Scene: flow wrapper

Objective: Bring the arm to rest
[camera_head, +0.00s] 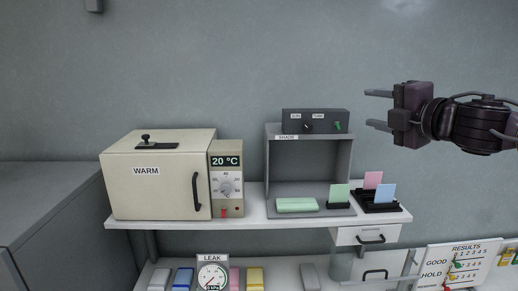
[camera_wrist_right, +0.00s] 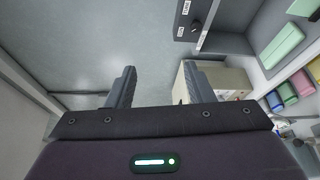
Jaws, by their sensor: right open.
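My right gripper (camera_head: 378,109) is raised in front of the grey wall, to the right of and above the shade box, with its fingers pointing left. It is open, and nothing is between its fingers. My right arm comes in from the right edge in the head view. My left gripper is in neither view.
A cream warm oven (camera_head: 155,190) and a grey shade box (camera_head: 310,165) stand on the white shelf (camera_head: 260,218). A green pack (camera_head: 297,205) lies in the box. Coloured cards stand in black holders (camera_head: 378,206). A leak gauge (camera_head: 212,274) and coloured packs are below. A results board (camera_head: 460,262) stands right.

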